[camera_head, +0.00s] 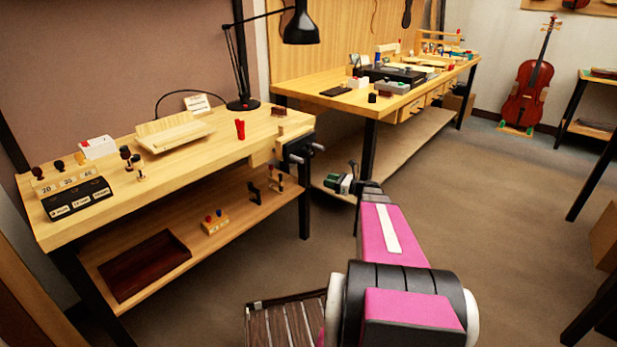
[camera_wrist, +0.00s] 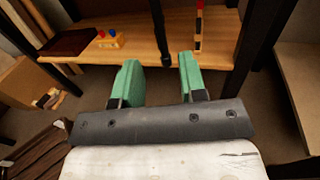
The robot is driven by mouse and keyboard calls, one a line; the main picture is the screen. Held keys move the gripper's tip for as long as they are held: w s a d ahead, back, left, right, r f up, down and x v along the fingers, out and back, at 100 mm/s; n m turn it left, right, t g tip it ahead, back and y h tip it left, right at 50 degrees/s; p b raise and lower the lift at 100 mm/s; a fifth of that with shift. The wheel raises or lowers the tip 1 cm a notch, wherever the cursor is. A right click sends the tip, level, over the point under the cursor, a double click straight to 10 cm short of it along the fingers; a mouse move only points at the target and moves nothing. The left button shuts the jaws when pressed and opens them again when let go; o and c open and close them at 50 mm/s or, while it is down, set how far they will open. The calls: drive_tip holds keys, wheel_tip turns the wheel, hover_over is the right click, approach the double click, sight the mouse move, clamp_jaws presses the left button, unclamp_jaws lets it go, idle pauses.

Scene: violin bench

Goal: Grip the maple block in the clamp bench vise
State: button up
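The clamp bench vise (camera_head: 298,148) is the dark metal fitting at the right end of the near bench (camera_head: 215,150), with a pale wooden part beside it. I cannot pick out the maple block with certainty. A pale wooden piece (camera_head: 172,128) lies on the bench top, but its kind of wood is unclear. My gripper (camera_head: 343,183) is in the air to the right of the vise and lower than the bench top. In the wrist view, my gripper (camera_wrist: 159,62) has its two green fingers apart with nothing between them.
A lamp (camera_head: 243,70), red object (camera_head: 240,129) and dark stand (camera_head: 75,197) are on the bench. The lower shelf (camera_head: 235,235) holds a dark red tray (camera_head: 145,265) and small block (camera_head: 214,222). A dark bench leg (camera_wrist: 160,30) stands beyond my fingers. Floor is open to the right.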

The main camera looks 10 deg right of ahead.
sight(309, 175)
drive_tip(key=x, duration=1)
drive_tip(key=shift+a, duration=0.1)
clamp_jaws()
